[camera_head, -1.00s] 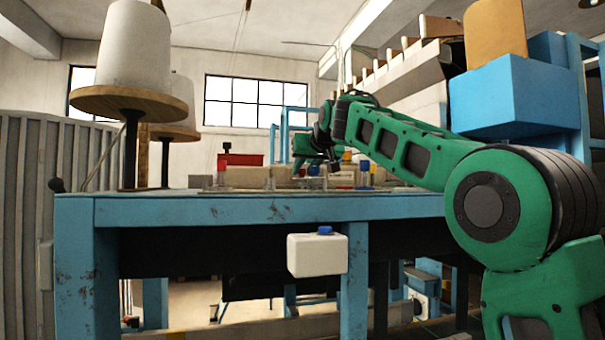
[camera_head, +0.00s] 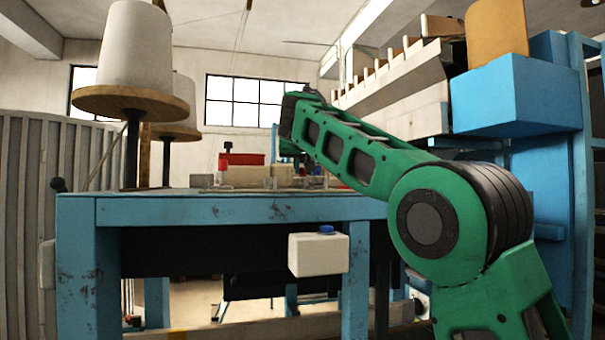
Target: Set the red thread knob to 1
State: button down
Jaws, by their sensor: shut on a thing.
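My arm reaches from the right over the blue workbench (camera_head: 250,209), and its far end bends down behind my forearm. A green bit of my wrist shows left of the forearm, low over the machine parts on the bench. My gripper's fingers and whatever is between them are hidden. Small red parts show on the bench: one at the left of the pale block (camera_head: 252,176), and another partly behind my forearm. I cannot tell which is the red thread knob, and no dial numbers can be read from here.
Large white thread cones (camera_head: 125,45) on wooden discs stand at the left of the bench. A red box (camera_head: 245,158) sits behind the pale block. A white container with a blue cap (camera_head: 318,254) is at the bench front. A blue bin (camera_head: 515,95) stands at the right.

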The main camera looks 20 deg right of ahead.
jog(key=shift+w+a+m+g+h, duration=0.1)
jog(key=shift+a+m+g+h, duration=0.1)
jog(key=shift+m+h, duration=0.45)
jog(key=shift+w+a+m+g+h, duration=0.1)
jog(key=shift+a+m+g+h, duration=0.1)
jog(key=shift+m+h, duration=0.4)
jog(key=shift+r+m+g+h, duration=0.15)
jog(key=shift+m+g+h, duration=0.2)
jog(key=shift+h, duration=0.3)
jog(key=c, duration=1.6)
grip_release()
jog(key=v, duration=1)
jog(key=shift+s+a, duration=0.15)
jog(key=shift+s, duration=0.05)
